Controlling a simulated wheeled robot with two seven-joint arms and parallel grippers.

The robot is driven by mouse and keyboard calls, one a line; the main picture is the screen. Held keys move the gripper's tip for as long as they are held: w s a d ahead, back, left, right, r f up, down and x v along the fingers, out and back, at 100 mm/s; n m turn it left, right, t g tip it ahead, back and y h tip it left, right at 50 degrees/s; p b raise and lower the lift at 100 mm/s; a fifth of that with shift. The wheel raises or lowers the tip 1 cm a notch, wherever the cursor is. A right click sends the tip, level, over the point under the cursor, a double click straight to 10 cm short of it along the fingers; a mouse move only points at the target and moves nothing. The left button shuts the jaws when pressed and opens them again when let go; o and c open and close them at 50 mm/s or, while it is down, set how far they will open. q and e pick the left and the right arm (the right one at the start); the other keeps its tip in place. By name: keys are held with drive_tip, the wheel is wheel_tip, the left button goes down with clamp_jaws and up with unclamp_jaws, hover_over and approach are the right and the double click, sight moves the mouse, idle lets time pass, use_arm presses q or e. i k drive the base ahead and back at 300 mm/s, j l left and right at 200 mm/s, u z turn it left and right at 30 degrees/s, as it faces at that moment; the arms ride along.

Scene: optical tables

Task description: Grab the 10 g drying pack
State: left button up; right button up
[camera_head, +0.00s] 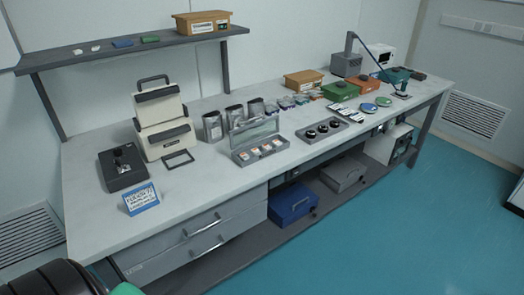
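I cannot read which item is the 10 g drying pack. Several small packs (286,102) stand in a row on the white bench (210,178), graded in size. Three larger silver pouches (212,126) stand left of them. An open grey case (262,155) in front of the pouches holds small white-and-orange items (266,148). Neither of my grippers is in view.
A white case (163,118) and a black device (122,168) stand at the left. A blue-edged sign (141,199) is at the front edge. A grey tray (322,131) with black round parts is right of the case.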

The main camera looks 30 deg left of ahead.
sight(266, 146)
drive_tip(key=i+j+u, duration=0.25)
drive_tip(key=j+u, duration=0.25)
drive_tip(key=j, duration=0.2)
drive_tip(key=i+j+u, duration=0.25)
